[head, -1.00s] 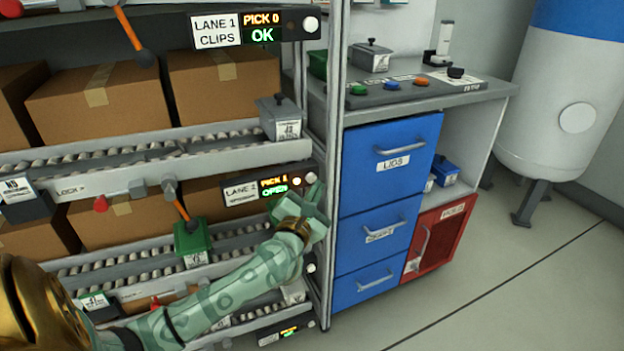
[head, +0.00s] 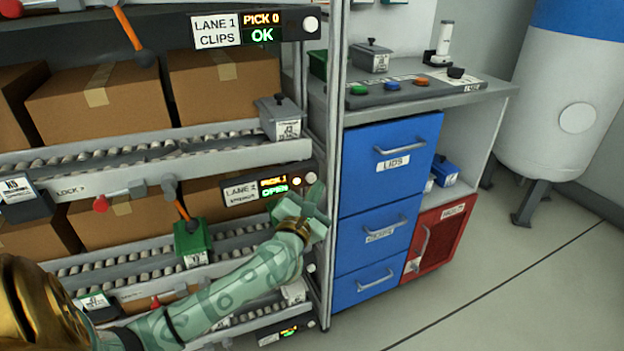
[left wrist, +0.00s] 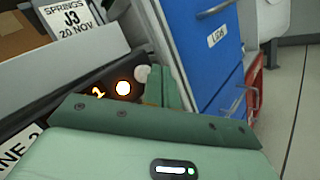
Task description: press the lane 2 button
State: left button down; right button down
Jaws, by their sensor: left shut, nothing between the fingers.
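The lane 2 panel (head: 243,192) is on the rack's middle rail and reads PICK 1, OPEN. Its round pale button (head: 311,177) is at the panel's right end, beside a small lit lamp (head: 297,181). My left gripper (head: 317,194) is shut and empty, with its fingertips just below and right of the button. In the left wrist view, the button (left wrist: 142,74) is beside the green finger tips (left wrist: 164,82), and the lit lamp (left wrist: 123,88) is left of it. I cannot tell whether the fingers touch the button. My right gripper is not in view.
The lane 1 panel (head: 262,29) above reads PICK 0, OK. The rack's upright post (head: 333,150) stands close to my left gripper's right side. A blue drawer cabinet (head: 360,170) stands beyond it. Boxes (head: 100,105) and a green bin (head: 193,243) are on the rack.

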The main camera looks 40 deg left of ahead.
pick_arm(q)
jog(key=shift+a, duration=0.1)
dwell(0.4)
jog(key=shift+w+a, duration=0.15)
jog(key=shift+a, duration=0.15)
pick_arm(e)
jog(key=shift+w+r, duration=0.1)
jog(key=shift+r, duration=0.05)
pick_arm(q)
jog(key=shift+w+a, duration=0.2)
jog(key=shift+a, duration=0.2)
dwell(0.5)
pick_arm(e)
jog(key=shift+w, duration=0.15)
pick_arm(q)
jog(key=shift+s+d+p, duration=0.4)
jog(key=shift+d+p, duration=0.15)
jog(key=shift+d, duration=0.25)
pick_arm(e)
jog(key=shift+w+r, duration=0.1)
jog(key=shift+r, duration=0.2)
